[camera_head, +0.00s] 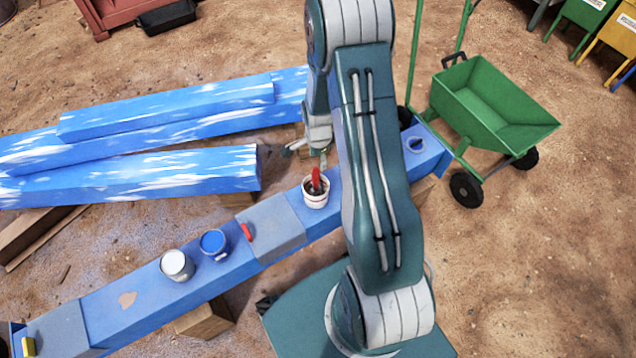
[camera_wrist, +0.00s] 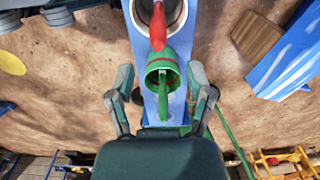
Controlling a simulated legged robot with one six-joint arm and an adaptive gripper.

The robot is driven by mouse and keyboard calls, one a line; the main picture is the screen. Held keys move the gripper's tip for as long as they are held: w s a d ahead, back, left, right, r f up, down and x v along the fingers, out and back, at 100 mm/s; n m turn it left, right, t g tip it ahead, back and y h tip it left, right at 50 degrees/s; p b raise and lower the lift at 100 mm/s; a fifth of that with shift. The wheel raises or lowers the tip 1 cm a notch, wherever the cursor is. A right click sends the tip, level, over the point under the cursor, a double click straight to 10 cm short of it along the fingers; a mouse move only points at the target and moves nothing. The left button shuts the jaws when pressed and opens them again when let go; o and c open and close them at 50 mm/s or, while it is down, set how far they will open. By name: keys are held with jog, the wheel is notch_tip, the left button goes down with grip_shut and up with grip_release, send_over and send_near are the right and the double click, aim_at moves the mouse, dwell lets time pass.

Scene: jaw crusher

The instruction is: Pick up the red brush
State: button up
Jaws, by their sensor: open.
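The red brush (camera_head: 316,181) stands in a white bucket (camera_head: 315,200) on the blue beam, with its red handle sticking up. In the wrist view the red handle (camera_wrist: 158,27) is at the top centre, inside the bucket (camera_wrist: 180,18), which is cut off by the edge. My gripper (camera_head: 310,151) is above and behind the bucket in the head view. In the wrist view my gripper (camera_wrist: 161,98) is open and empty, its fingers spread on either side of a green cup (camera_wrist: 152,70) with a green handle (camera_wrist: 165,105). The red brush is beyond the fingertips. Its bristles are hidden.
A white can (camera_head: 177,265), a blue can (camera_head: 214,243) and a small red object (camera_head: 246,232) sit on the beam (camera_head: 130,300) to the left. Blue-and-white beams (camera_head: 130,180) lie behind. A green wheelbarrow (camera_head: 495,105) stands to the right. Open dirt surrounds them.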

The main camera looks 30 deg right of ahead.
aim_at(314, 168)
jog(key=f, duration=0.1)
jog(key=a+f, duration=0.1)
jog(key=f, duration=0.1)
jog(key=shift+a+f, duration=0.2)
jog(key=shift+a, duration=0.05)
jog(key=f, duration=0.2)
jog(key=d+f, duration=0.1)
jog(key=f, duration=0.1)
jog(key=shift+f, duration=0.3)
jog(key=shift+a, duration=0.15)
jog(key=shift+a, duration=0.1)
jog(key=shift+s, duration=0.1)
grip_shut()
